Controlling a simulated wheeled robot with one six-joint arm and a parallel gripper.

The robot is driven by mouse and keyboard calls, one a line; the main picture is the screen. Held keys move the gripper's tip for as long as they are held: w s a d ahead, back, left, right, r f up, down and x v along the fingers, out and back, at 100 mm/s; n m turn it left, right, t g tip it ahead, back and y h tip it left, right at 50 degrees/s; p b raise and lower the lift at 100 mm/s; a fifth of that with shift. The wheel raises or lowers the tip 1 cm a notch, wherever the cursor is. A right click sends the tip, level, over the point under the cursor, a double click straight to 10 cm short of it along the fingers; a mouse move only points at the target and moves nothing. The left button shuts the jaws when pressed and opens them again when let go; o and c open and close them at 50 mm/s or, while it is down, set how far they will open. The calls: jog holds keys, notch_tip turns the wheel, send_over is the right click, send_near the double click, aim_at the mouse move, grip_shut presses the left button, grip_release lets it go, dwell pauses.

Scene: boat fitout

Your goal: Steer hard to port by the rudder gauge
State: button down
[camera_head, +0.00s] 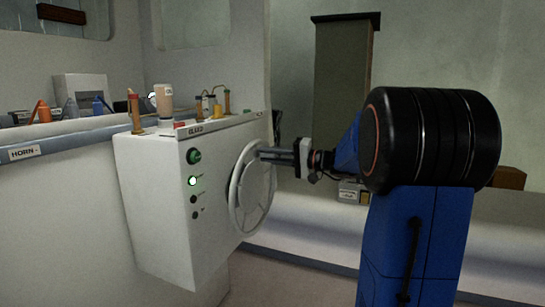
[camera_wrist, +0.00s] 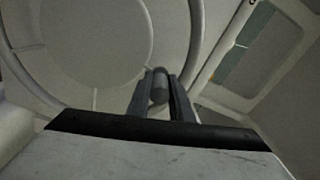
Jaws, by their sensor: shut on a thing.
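A pale grey steering wheel (camera_head: 236,203) is mounted on the right face of a white console (camera_head: 150,195). My gripper (camera_head: 268,154) reaches in from the right to the upper part of the wheel. In the wrist view, my gripper (camera_wrist: 160,98) is shut on a grey cylindrical knob (camera_wrist: 160,84) beside the wheel's rim (camera_wrist: 196,38), with one finger on each side. The wheel's round centre (camera_wrist: 85,40) fills the upper left there. I cannot make out a rudder gauge or its reading in either view.
The console's front has a green knob (camera_head: 194,156), a lit green indicator (camera_head: 193,181) and smaller dark controls. Bottles and wooden pegs (camera_head: 135,112) stand on its top. A shelf marked HORN (camera_head: 24,153) is at the left. A tall dark cabinet (camera_head: 341,85) stands behind my arm.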

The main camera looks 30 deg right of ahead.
jog(key=s+a+f+n, duration=0.7)
jog(key=a+n, duration=0.2)
jog(key=n, duration=0.3)
jog(key=shift+s+a+n, duration=0.3)
jog(key=shift+s+a, duration=0.05)
jog(key=shift+a, duration=0.05)
jog(key=shift+f, duration=0.15)
jog(key=c, duration=1.9)
grip_release()
jog(key=shift+o, duration=0.2)
jog(key=v, duration=1.7)
